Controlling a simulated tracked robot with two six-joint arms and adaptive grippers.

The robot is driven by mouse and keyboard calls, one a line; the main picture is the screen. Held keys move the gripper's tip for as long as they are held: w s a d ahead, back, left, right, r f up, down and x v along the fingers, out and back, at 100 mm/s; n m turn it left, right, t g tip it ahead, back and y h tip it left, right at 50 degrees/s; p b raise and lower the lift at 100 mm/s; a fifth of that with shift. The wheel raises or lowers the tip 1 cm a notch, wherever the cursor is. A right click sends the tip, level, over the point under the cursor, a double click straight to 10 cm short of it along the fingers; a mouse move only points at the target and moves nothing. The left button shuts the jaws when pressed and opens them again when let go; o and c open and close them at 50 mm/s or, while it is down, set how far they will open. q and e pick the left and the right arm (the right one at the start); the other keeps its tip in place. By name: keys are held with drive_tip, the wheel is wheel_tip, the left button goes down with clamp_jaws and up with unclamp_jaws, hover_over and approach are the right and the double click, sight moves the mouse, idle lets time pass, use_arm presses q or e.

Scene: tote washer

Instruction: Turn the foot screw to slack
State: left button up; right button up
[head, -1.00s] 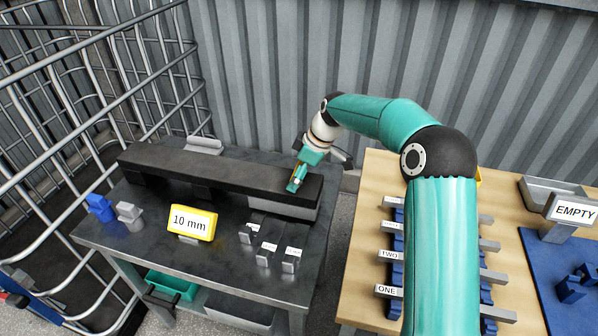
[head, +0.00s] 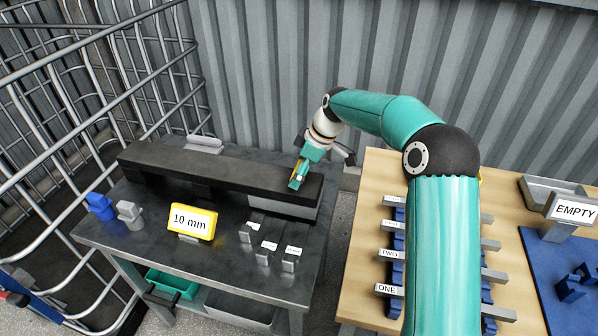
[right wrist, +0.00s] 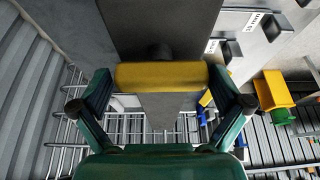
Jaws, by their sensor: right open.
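My right gripper (head: 298,178) is over the right end of a long dark beam (head: 215,170) on the grey metal bench. In the right wrist view, its two green fingers (right wrist: 160,84) stand wide apart, one at each end of a yellow bar (right wrist: 160,73). I cannot tell whether the bar and knob belong to the foot screw, or whether the fingers touch the bar. My left gripper is not in view.
On the bench (head: 120,238) stand a yellow "10 mm" sign (head: 192,222), several labelled grey blocks (head: 267,253) and a blue block (head: 99,206). A wire cage (head: 60,120) is at left. A wooden table (head: 362,240) with labelled parts is at right, beyond a floor gap.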

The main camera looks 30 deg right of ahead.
drive_tip(key=v, duration=1.1)
drive_tip(key=shift+d, duration=0.15)
drive_tip(key=shift+s, duration=0.1)
